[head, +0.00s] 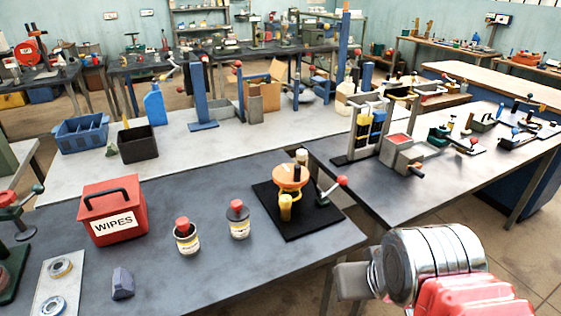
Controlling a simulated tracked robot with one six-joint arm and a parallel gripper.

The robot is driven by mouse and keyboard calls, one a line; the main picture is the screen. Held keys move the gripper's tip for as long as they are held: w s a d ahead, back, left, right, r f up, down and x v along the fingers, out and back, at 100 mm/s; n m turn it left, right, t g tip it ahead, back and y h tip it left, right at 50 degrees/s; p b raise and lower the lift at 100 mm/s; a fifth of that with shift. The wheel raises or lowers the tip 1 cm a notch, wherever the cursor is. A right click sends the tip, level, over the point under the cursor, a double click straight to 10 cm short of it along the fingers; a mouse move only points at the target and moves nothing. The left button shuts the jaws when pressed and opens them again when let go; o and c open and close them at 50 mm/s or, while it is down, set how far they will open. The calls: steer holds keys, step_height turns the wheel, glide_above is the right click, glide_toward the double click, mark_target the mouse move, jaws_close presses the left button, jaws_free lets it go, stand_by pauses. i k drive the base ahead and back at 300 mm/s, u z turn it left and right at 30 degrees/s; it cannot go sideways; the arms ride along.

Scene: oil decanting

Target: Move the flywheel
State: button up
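I cannot single out a flywheel for certain. An orange round dish-like part (290,178) stands on a black square base (297,226) on the near table, with a yellow piece (286,206) under its front. A crank with a red knob (341,181) is at that base's right edge. Two small metal rings (60,267) lie on a pale pad at the lower left. My arm, silver and red, fills the lower right, beside the table's right side.
A red WIPES box (112,213) and two red-capped containers (187,236) (238,220) stand on the near table, with a dark block (122,284) in front. A blue basket (82,134) and black bin (138,144) stand behind. The near table's front middle is clear.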

mark_target(289, 174)
steer(key=u, duration=0.45)
steer(key=i, duration=0.9)
steer(key=u, duration=0.4)
